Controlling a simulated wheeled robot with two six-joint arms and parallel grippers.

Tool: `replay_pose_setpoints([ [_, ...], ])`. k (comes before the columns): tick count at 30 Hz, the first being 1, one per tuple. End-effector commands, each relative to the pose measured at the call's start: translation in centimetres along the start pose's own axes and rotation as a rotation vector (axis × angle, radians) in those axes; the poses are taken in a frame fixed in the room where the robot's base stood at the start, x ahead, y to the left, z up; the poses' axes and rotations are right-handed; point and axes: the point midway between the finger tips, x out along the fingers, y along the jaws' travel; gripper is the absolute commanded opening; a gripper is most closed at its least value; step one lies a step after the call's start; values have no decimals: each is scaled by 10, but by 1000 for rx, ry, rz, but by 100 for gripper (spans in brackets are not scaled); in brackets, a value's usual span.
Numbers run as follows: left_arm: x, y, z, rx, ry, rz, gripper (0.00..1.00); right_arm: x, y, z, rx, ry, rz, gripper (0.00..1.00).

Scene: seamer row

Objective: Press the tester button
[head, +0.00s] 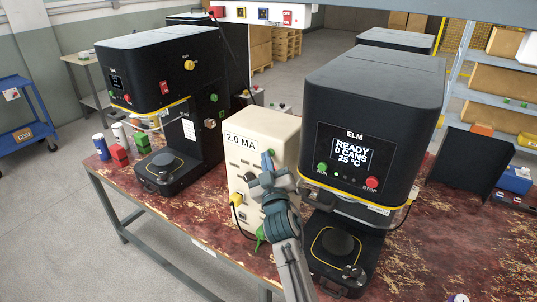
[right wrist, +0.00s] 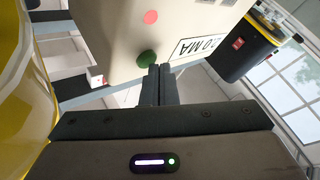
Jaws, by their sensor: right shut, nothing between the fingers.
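The tester, a beige box (head: 235,168) labelled "2.0 MA", stands on the table between two black machines. My right gripper (head: 267,158) is in front of its right side and hides part of it. In the right wrist view the beige box (right wrist: 112,28) carries a round green button (right wrist: 147,58) and a red disc (right wrist: 150,17). The shut, empty fingertips (right wrist: 157,69) show right beside the green button; I cannot tell whether they touch it. In the head view that button is not clear. My left gripper is not in view.
A black machine (head: 375,90) marked "ELM" stands close on the right, with green and red buttons. Another black machine (head: 150,60) stands on the left, with small cans and red and green blocks beside it.

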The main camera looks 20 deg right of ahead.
Motion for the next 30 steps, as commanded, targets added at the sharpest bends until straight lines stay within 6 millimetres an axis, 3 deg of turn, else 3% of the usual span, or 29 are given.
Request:
replay_pose_setpoints([
  [30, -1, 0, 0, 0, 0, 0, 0, -2, 1, -2, -2, 3, 2, 0],
])
